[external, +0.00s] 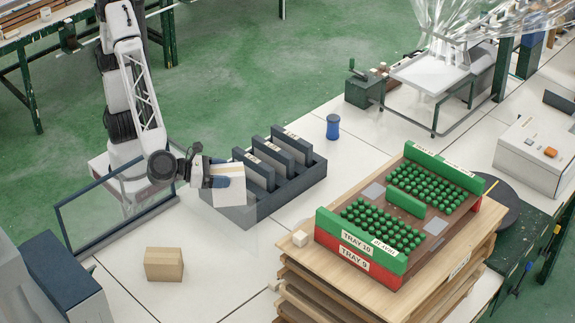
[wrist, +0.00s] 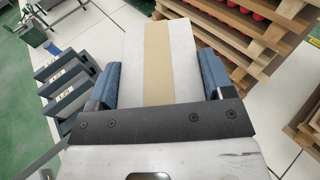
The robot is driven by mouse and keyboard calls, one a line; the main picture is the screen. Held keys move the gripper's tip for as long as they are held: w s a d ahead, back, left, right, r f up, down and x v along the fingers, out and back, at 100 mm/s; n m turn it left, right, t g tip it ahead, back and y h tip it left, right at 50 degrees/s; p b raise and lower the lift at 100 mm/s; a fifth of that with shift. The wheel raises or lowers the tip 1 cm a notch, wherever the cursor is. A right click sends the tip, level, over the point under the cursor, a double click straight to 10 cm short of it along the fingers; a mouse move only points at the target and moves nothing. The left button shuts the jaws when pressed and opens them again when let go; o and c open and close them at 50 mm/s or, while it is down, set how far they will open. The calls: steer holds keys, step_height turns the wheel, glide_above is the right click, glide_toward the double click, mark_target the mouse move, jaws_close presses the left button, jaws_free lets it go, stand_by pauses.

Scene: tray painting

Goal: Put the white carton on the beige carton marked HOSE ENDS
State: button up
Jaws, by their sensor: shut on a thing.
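The white carton (external: 230,196) has a tan stripe and is held between the blue fingers of my gripper (external: 224,182). In the wrist view the white carton (wrist: 185,48) fills the space between my fingers, with its tan stripe running lengthwise. It is in front of the near end of the dark slotted rack in the external view; I cannot tell its exact height. The beige carton (external: 164,264) sits on the white table, below and to the left of my gripper in the external view. No lettering is readable on it, and it does not show in the wrist view.
The dark rack (external: 246,216) holds several upright grey panels. A blue spool (external: 333,127) stands behind it. A glass-like panel (external: 75,226) stands at left. Table around the beige carton is clear.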

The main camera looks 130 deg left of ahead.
steer(key=s+d+m+t+h, duration=0.1)
steer(key=s+d, duration=0.6)
steer(key=d, duration=0.3)
steer(key=s+d+m+t, duration=0.1)
steer(key=s+d, duration=0.6)
steer(key=d, duration=0.2)
step_height(320, 180, down, 11)
steer(key=shift+d+f, duration=0.15)
steer(key=shift+f, duration=0.1)
step_height(320, 180, down, 6)
steer(key=shift+f, duration=1.9)
